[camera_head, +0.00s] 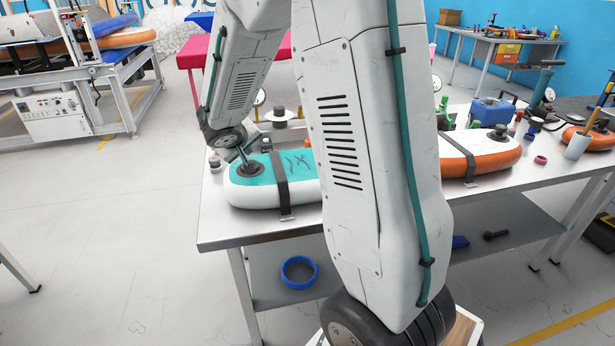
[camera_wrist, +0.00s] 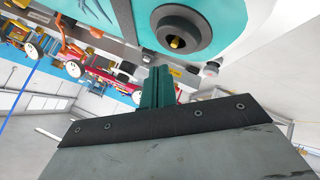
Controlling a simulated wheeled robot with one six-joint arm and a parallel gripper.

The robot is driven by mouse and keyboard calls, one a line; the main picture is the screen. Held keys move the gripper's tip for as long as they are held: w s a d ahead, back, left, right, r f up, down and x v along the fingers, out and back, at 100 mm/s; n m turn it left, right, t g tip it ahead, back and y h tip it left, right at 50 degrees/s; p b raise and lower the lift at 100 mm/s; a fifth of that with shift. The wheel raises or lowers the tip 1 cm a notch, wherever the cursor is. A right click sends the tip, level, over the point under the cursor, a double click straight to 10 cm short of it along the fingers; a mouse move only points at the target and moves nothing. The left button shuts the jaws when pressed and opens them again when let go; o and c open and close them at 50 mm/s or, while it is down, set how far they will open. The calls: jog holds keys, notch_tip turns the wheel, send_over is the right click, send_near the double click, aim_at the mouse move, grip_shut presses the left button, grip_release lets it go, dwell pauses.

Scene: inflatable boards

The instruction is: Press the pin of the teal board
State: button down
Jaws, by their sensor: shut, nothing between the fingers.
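The teal board (camera_head: 264,173) has a teal top and white sides. It lies on the metal table, held by a dark strap, and my arm hides its right part. Its round black valve (camera_head: 250,171) is near the left end. In the wrist view the valve (camera_wrist: 190,22) is close, with a small brass pin (camera_wrist: 177,42) in its middle. My gripper (camera_head: 243,162) points down just above the valve. Its teal fingers (camera_wrist: 157,82) are shut and empty. They appear apart from the pin in the wrist view; the exact gap cannot be told.
An orange board (camera_head: 486,152) is strapped down farther right on the table (camera_head: 217,228). A blue ring (camera_head: 299,272) lies on the lower shelf.

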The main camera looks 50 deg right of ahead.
notch_tip(320, 180, up, 6)
jog(key=shift+f, duration=0.25)
